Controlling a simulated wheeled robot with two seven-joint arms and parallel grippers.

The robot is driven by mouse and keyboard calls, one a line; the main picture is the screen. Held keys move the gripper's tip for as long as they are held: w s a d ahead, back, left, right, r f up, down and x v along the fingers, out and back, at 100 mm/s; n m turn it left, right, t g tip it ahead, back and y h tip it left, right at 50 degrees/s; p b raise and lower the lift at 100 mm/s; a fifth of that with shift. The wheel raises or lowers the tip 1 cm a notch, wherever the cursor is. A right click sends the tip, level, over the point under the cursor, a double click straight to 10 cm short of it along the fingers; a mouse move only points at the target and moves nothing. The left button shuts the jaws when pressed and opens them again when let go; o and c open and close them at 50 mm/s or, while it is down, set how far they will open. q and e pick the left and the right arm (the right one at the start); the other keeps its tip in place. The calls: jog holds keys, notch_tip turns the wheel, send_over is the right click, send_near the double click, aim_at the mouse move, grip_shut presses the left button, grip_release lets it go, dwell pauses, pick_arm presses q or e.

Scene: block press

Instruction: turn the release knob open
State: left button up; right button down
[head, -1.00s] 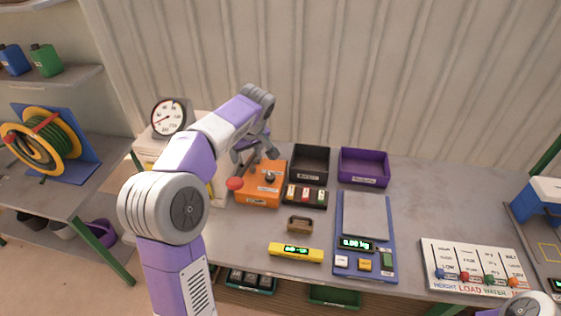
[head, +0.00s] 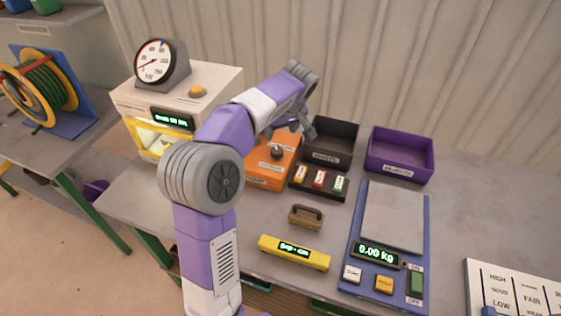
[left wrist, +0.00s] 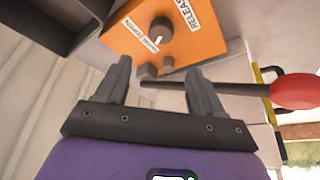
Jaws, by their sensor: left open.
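The release knob (left wrist: 161,30) is a dark round knob with a light pointer line, on an orange box (left wrist: 195,45) labelled RELEASE. In the head view the knob (head: 277,151) sits on top of the orange box (head: 268,176), partly behind my left arm. My left gripper (left wrist: 160,78) is open and empty, its two fingers apart and pointing toward the box, short of the knob. A lever with a red ball (left wrist: 294,91) crosses beside the right finger in the wrist view. My right gripper is not in view.
A white press with a dial gauge (head: 155,62) stands left of the box. A dark bin (head: 330,140) and a purple bin (head: 400,153) stand behind and right. A switch block (head: 319,181), a scale (head: 392,220) and a yellow gap gauge (head: 294,252) lie nearby.

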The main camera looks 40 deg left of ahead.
aim_at(277, 150)
pick_arm(q)
jog(key=b+x, duration=0.1)
jog(key=x, duration=0.2)
jog(key=b+x, duration=0.1)
jog(key=x, duration=0.3)
jog(key=d+b+x, duration=0.1)
jog(key=b+x, duration=0.1)
jog(key=x, duration=0.1)
jog(key=shift+s+a+f, duration=0.1)
jog(key=shift+s+f, duration=0.05)
jog(key=shift+f, duration=0.2)
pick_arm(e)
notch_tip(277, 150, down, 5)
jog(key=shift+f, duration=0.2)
pick_arm(q)
jog(key=shift+c, duration=0.2)
jog(key=c, duration=1)
